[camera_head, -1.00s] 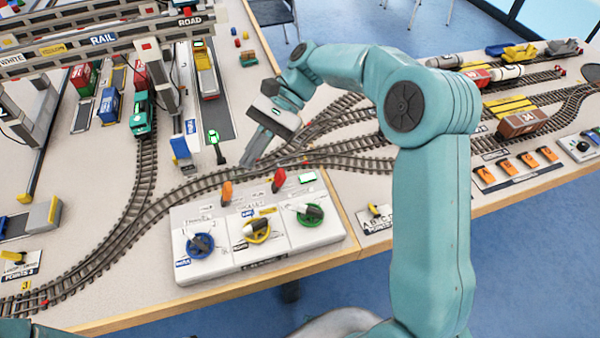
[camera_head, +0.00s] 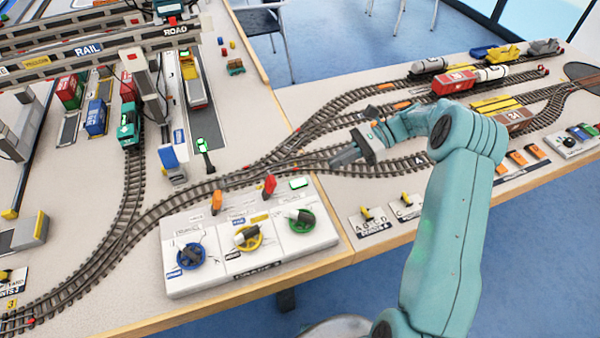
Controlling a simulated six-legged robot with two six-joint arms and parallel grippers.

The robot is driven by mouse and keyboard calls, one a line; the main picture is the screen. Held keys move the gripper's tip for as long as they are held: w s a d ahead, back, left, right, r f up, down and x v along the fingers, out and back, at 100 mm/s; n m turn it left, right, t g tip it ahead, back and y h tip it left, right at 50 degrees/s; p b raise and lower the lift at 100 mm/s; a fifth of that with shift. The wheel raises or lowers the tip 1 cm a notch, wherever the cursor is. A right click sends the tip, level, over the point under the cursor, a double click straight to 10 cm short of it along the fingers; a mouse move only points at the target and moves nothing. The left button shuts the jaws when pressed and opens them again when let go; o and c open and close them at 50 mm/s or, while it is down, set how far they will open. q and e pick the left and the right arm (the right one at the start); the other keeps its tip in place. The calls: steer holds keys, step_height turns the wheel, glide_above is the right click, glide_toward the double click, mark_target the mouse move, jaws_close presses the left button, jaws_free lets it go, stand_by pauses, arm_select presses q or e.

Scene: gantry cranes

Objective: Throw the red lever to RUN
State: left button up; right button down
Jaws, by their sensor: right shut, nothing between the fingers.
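The red lever (camera_head: 269,186) stands up from the back edge of the white control box (camera_head: 187,218), tilted slightly to the right. An orange lever (camera_head: 216,202) stands to its left. A lit green panel (camera_head: 299,183) is to its right. The label by the red lever is too small to read. My right gripper (camera_head: 335,159) is shut and empty. It is over the tracks, behind and to the right of the red lever, and apart from it. My left gripper is out of view.
The box's front carries blue (camera_head: 191,256), yellow (camera_head: 247,236) and green (camera_head: 300,221) ringed knobs. Small yellow point levers (camera_head: 366,214) sit to its right. A green-lit signal post (camera_head: 203,150) stands behind it. Rail cars, including a red wagon (camera_head: 453,82), stand at back right.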

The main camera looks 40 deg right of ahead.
steer(key=p, duration=0.1)
glide_toward(275, 186)
steer(key=f, duration=0.1)
steer(key=a+f, duration=0.1)
steer(key=f, duration=0.2)
steer(key=shift+w+a+f, duration=0.2)
steer(key=shift+w, duration=0.2)
steer(key=a, duration=0.1)
steer(key=a+r+p, duration=0.1)
steer(key=w+a, duration=0.1)
steer(key=shift+a+r, duration=0.2)
steer(key=shift+r, duration=0.05)
steer(key=shift+w, duration=0.1)
steer(key=shift+a, duration=0.1)
